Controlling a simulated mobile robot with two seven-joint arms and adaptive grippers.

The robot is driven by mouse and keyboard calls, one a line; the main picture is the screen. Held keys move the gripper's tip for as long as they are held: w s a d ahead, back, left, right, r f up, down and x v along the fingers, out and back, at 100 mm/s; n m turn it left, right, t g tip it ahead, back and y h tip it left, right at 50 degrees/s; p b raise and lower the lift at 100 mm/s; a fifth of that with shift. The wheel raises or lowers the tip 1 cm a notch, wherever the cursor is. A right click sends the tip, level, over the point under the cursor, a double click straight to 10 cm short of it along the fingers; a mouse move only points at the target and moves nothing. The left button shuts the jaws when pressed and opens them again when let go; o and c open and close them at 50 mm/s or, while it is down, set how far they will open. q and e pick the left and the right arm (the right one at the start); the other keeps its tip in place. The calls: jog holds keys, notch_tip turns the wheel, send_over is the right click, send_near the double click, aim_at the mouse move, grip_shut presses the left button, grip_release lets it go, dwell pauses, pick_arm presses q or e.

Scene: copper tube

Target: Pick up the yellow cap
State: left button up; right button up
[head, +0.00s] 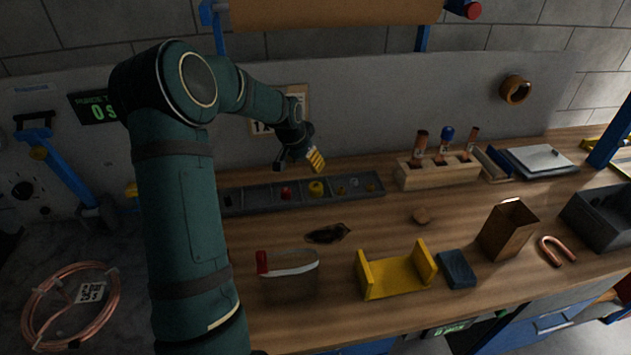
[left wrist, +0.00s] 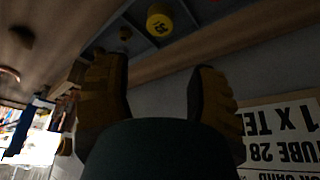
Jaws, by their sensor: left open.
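The yellow cap (head: 316,187) sits in a compartment of the long grey tray (head: 255,199) at the back of the wooden bench. It also shows in the left wrist view (left wrist: 159,20), near the top edge, with dark markings on its face. My left gripper (head: 299,166) is above and behind the tray, close to the cap but apart from it. Its fingers are spread with nothing between them, as the left wrist view (left wrist: 158,75) also shows. My right gripper is not in view.
A red piece (head: 287,193) lies in the tray left of the cap. A wooden rack (head: 438,173) with tubes stands to the right. A yellow cradle (head: 395,277), a blue block (head: 456,268) and a copper-brown box (head: 507,230) stand nearer the front. The wall is close behind the gripper.

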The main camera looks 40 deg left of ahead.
pick_arm(q)
send_near(316, 186)
jog(key=x, duration=0.5)
jog(key=shift+w+a, duration=0.1)
jog(key=shift+w, duration=0.25)
jog(key=shift+s+x, duration=0.15)
jog(key=shift+x, duration=1.2)
jog(key=shift+s+x, duration=0.1)
jog(key=shift+x, duration=1.2)
jog(key=shift+f, duration=0.1)
jog(key=c, duration=0.4)
